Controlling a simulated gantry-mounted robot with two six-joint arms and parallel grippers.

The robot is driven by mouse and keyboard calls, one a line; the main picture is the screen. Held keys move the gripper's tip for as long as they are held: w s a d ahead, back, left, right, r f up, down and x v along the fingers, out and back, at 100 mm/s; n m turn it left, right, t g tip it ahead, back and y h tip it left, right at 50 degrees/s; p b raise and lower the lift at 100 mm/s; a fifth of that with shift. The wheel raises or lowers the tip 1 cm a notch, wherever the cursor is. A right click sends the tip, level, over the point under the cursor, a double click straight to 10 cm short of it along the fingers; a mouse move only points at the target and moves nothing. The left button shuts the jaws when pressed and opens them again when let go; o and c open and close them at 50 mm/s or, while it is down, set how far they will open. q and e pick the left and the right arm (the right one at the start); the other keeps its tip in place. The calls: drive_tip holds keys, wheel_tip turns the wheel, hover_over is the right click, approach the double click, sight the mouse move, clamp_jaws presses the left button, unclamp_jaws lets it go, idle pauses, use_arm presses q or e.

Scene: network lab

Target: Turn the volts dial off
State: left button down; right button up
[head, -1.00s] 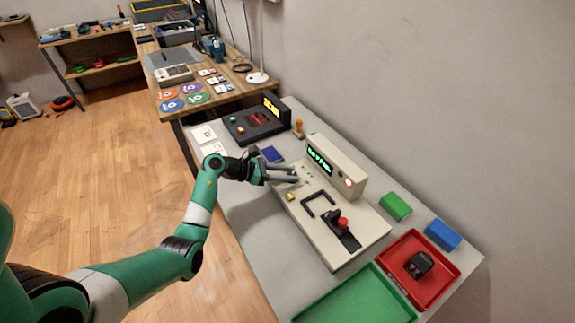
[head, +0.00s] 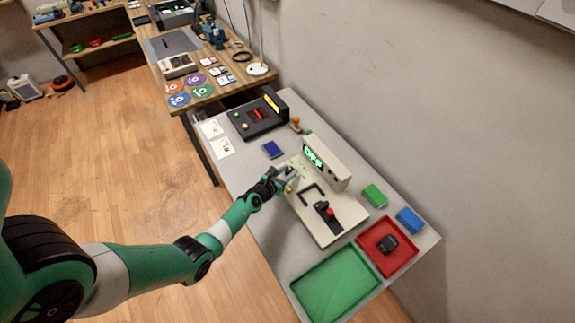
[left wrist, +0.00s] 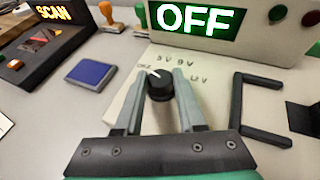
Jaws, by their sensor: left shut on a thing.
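The volts dial (left wrist: 159,86) is a black knob with a white pointer on the cream tester (head: 320,222). In the left wrist view its pointer is turned up and left, toward a small label that is hard to read; marks reading 5V, 9V and 12V lie around it. The tester's display (left wrist: 199,19) reads OFF in that view. My left gripper (left wrist: 155,80) is shut on the dial, one finger on each side. In the head view the left gripper (head: 288,176) hides the dial. My right gripper is not in view.
A black bracket (left wrist: 250,112) stands close right of the dial. A blue pad (left wrist: 90,73), stamps (left wrist: 110,16) and a black SCAN device (head: 258,115) are to the left. Red (head: 412,257) and green trays (head: 336,284) lie at the table's near end.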

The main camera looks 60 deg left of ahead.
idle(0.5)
use_arm(q)
drive_tip(key=c, duration=0.5)
unclamp_jaws()
drive_tip(key=shift+s+d+r+p, duration=0.2)
drive_tip(key=shift+s+r+p, duration=0.1)
drive_tip(key=shift+p, duration=0.25)
drive_tip(key=p+v, duration=0.5)
drive_tip(key=v, duration=0.5)
drive_tip(key=shift+s+d, duration=0.3)
drive_tip(key=shift+s, duration=0.05)
